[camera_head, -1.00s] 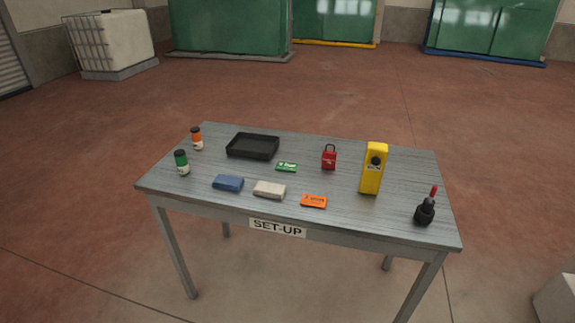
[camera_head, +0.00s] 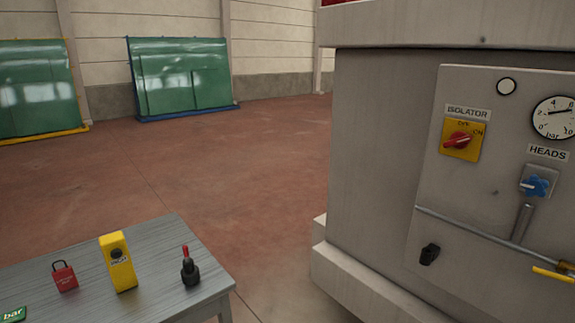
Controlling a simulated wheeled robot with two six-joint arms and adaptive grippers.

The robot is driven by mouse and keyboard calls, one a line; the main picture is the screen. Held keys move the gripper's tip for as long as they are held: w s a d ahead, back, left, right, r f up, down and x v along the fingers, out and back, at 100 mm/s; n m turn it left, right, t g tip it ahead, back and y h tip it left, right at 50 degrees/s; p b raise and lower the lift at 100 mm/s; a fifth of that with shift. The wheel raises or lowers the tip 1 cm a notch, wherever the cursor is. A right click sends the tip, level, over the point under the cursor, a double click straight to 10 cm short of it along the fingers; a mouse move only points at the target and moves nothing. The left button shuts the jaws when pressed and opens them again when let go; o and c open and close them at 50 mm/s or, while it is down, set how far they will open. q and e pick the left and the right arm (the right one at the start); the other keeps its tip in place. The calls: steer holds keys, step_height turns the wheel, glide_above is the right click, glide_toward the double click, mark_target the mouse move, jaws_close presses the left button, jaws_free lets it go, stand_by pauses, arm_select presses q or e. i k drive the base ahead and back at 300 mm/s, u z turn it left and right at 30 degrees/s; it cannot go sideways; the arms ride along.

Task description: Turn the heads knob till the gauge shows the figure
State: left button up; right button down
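The blue heads knob (camera_head: 537,187) is on the grey machine panel at the right, below the HEADS label (camera_head: 547,153). Above it is the round white gauge (camera_head: 555,117), marked in bar and slightly cut by the right edge. Its dark needle points right and slightly up; the exact reading is too small to tell. A green card (camera_head: 13,314) with "bar" on it lies on the table at the lower left, partly cut off. Its figure is not legible. Neither of my grippers is in view.
The panel also has a red-on-yellow isolator switch (camera_head: 460,140), a grey rail, a black knob (camera_head: 430,254) and a yellow lever (camera_head: 553,275). The grey table (camera_head: 160,243) holds a red padlock (camera_head: 65,277), a yellow device (camera_head: 118,262) and a black red-tipped item (camera_head: 190,268). Floor is clear between.

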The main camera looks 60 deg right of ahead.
mark_target(534, 186)
steer(key=u, duration=0.2)
steer(key=k, duration=1.2)
steer(key=z, duration=3)
